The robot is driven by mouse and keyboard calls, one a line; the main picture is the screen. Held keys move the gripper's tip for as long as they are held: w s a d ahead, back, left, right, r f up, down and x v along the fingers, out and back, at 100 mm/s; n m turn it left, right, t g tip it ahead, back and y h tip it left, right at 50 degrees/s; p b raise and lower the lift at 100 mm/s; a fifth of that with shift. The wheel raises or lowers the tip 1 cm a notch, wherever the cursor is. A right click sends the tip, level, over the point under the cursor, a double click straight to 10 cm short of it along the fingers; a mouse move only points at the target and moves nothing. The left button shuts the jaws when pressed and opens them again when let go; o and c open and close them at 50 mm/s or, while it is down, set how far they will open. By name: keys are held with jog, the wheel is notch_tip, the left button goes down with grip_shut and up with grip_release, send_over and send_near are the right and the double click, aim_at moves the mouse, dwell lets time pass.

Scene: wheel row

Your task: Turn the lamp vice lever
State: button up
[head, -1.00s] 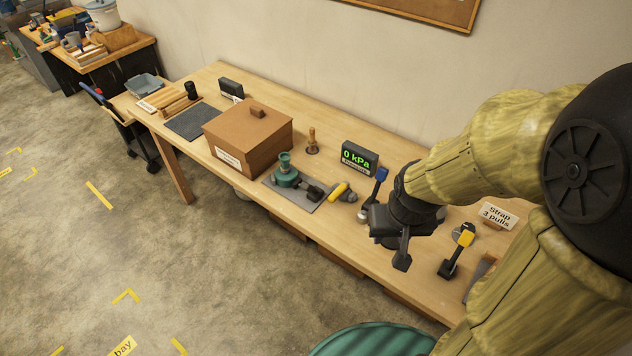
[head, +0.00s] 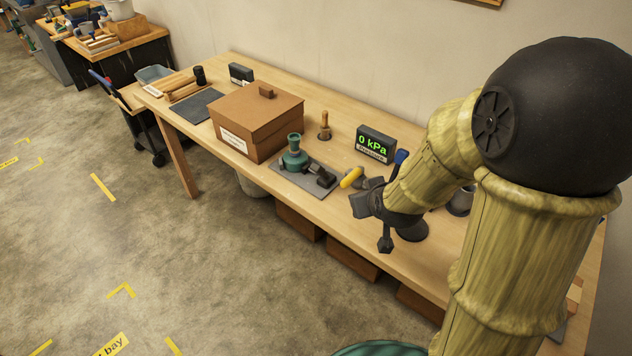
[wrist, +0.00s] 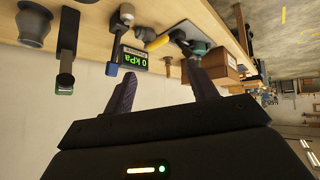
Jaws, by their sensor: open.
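No label naming the lamp vice shows, so I cannot tell which lever is its own. A blue-tipped lever (head: 401,157) shows partly behind my arm in the head view; it also shows in the wrist view (wrist: 112,67). A dark lever with a greenish end (wrist: 67,45) stands at the left of the wrist view; my arm hides its place in the head view. My gripper (head: 373,226) is open and empty, over the table's front edge. In the wrist view its fingers (wrist: 161,70) are spread apart, touching neither lever.
A 0 kPa display (head: 375,143), a yellow-handled tool (head: 351,177), a green pump-like device (head: 294,157) and a brown box (head: 255,120) stand along the table (head: 330,205). A grey cup (wrist: 35,24) is beside the dark lever. The floor (head: 200,270) in front is clear.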

jog(key=w+a+f+n+t+y+b, duration=0.1)
jog(key=w+a+f+n+t+b, duration=0.1)
jog(key=w+a+f+t+b, duration=0.2)
jog(key=w+a+f+n+t+y+b, duration=0.2)
jog(key=w+a+f+t+b, duration=0.2)
jog(key=f+b, duration=0.6)
jog(key=b, duration=0.4)
jog(key=shift+w+a+n+t, duration=0.2)
jog(key=shift+a+n+t, duration=0.1)
jog(key=shift+a, duration=0.1)
jog(key=shift+w, duration=0.15)
